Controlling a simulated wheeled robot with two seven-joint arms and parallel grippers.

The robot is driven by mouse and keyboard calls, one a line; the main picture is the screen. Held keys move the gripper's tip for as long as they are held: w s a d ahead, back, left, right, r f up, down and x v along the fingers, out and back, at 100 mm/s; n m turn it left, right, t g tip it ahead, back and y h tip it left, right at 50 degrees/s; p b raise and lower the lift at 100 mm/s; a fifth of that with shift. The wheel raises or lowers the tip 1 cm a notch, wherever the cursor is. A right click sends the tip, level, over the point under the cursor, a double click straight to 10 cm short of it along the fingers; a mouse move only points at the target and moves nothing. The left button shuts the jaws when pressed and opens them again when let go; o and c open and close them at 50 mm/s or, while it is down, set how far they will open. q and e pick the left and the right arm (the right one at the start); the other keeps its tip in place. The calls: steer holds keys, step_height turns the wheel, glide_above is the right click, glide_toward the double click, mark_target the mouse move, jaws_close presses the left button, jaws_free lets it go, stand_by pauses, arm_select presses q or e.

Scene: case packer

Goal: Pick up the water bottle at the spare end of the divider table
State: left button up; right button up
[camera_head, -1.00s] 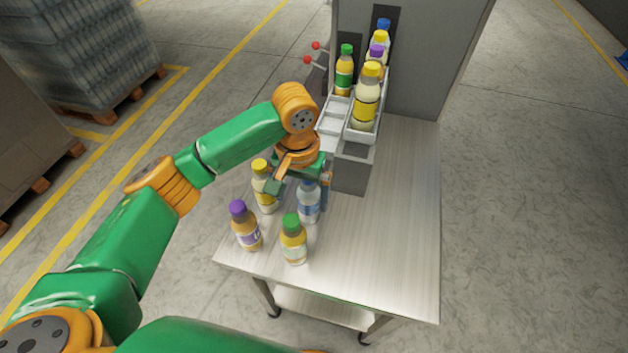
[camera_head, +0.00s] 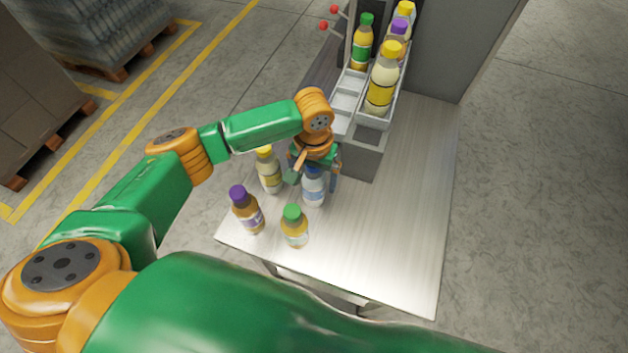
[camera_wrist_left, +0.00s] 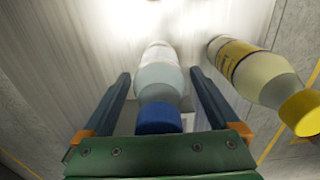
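The water bottle, clear with a blue cap and a pale label, stands on the metal table (camera_head: 405,215). It shows in the head view (camera_head: 314,190), and in the left wrist view (camera_wrist_left: 158,85) its blue cap points toward the gripper's palm. My left gripper (camera_head: 314,180) is over it from above, with its cap partly hidden in the head view. In the left wrist view the two fingers of my left gripper (camera_wrist_left: 160,88) lie on either side of the bottle, with a gap on each side. My right gripper is not in view.
A yellow-capped bottle (camera_head: 269,172) stands close left of the gripper; it also shows in the wrist view (camera_wrist_left: 265,80). A purple-capped bottle (camera_head: 247,211) and a green-capped bottle (camera_head: 294,228) stand nearer. A divided tray (camera_head: 347,100) with bottles lies behind. The table's right side is clear.

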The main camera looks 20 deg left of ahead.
arm_select(q)
steer(key=shift+s+r, duration=0.1)
steer(key=shift+s, duration=0.05)
steer(key=c, duration=1.1)
jaws_close()
